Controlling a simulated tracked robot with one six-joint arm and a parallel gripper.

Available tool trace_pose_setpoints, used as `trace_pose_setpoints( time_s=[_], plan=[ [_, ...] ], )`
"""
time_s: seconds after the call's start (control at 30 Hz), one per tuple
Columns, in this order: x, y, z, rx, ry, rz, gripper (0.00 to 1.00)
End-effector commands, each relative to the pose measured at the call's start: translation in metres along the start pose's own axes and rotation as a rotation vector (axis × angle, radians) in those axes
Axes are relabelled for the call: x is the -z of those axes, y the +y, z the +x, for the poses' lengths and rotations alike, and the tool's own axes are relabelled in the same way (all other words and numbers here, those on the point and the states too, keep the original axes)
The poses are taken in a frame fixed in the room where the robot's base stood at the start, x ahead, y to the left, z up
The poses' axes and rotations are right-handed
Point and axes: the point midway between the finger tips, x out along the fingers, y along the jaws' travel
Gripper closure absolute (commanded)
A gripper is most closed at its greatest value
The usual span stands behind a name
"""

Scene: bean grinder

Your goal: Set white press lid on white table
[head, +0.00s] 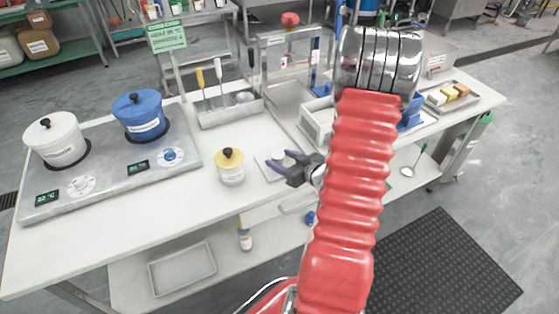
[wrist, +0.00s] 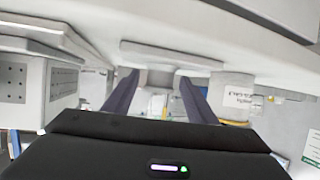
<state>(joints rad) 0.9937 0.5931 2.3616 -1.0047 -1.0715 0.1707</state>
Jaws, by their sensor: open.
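The white press lid (head: 264,166) is a flat square plate with a round knob (head: 278,156). It lies flat on the white table (head: 215,208), to the right of the yellow-lidded pot. My gripper (head: 281,170) is open at the lid, its dark fingers partly covering it in the head view. The wrist view appears upside down, with the tabletop along the top. There the lid plate (wrist: 170,52) shows ahead, and its knob (wrist: 158,77) lies between the two spread fingers. I cannot tell whether either finger touches the knob.
The yellow-lidded pot (head: 230,168) stands close to the left of the lid. A hotplate (head: 110,178) with white and blue pots is further left. A utensil holder (head: 228,112) and a metal-framed press (head: 290,75) stand behind. The front-left tabletop is clear.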

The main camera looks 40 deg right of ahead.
Motion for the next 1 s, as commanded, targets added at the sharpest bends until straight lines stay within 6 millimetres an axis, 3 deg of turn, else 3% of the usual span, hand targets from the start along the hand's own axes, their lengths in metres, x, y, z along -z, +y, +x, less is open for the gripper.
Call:
trace_pose_setpoints(
  time_s=[0.23, 0.37, 1.0],
  plan=[
    [0.003, 0.000, -0.002, -0.001, 0.000, -0.001, 0.48],
    [0.002, 0.001, -0.014, -0.004, 0.000, 0.001, 0.48],
    [0.002, 0.001, -0.102, -0.004, 0.001, 0.000, 0.48]
  ],
)
